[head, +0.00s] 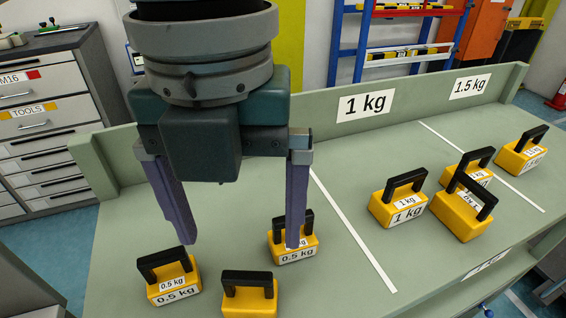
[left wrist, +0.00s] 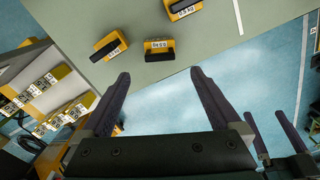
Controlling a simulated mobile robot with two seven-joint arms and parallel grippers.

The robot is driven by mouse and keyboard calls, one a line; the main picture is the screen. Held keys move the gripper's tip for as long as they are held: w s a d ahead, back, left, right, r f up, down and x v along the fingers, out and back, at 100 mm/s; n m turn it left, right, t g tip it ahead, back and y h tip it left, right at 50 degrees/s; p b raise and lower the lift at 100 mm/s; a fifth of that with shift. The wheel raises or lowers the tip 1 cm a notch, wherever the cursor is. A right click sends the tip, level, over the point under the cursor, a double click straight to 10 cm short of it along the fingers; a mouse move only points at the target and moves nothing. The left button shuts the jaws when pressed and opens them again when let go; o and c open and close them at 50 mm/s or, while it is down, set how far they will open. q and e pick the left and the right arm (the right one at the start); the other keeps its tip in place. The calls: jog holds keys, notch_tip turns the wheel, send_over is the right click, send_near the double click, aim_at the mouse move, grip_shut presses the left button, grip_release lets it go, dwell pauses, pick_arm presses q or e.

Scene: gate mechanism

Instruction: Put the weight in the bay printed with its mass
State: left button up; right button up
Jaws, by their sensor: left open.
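Yellow weights with black handles stand on a green bench (head: 345,170) divided by white lines. In the left bay are a 0.5 kg weight (head: 173,288), another 0.5 kg weight (head: 280,250) and a front weight (head: 249,302) whose label I cannot read in the head view. The middle bay holds a 1 kg weight (head: 398,212) and two others (head: 462,215) (head: 468,172) with unclear labels. One weight (head: 522,157) is in the right bay. My left gripper (head: 242,243) is open and empty above the left bay. My right gripper (left wrist: 265,125) appears open in the left wrist view.
The back rail carries a 1 kg sign (head: 366,104) and a 1.5 kg sign (head: 469,86). A drawer cabinet (head: 45,130) stands at left and a blue-and-red rack (head: 400,45) behind. Blue floor (left wrist: 170,110) lies beyond the bench edge.

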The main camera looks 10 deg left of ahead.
pick_arm(q)
jog(key=s+d+f+n+t+h, duration=0.25)
jog(key=s+d+n+h, duration=0.25)
jog(key=n, duration=1.1)
jog(key=s+a+f+n+y, duration=0.1)
jog(key=s+a+n, duration=0.1)
jog(key=a+n, duration=0.3)
jog(key=s+a+f+n+y, duration=0.2)
jog(key=a+n, duration=0.3)
jog(key=s+a+f+n+t+y, duration=0.1)
jog(key=s+a+f+n, duration=0.1)
jog(key=a+n, duration=0.2)
jog(key=shift+s+a+n+y, duration=0.4)
jog(key=shift+n, duration=0.6)
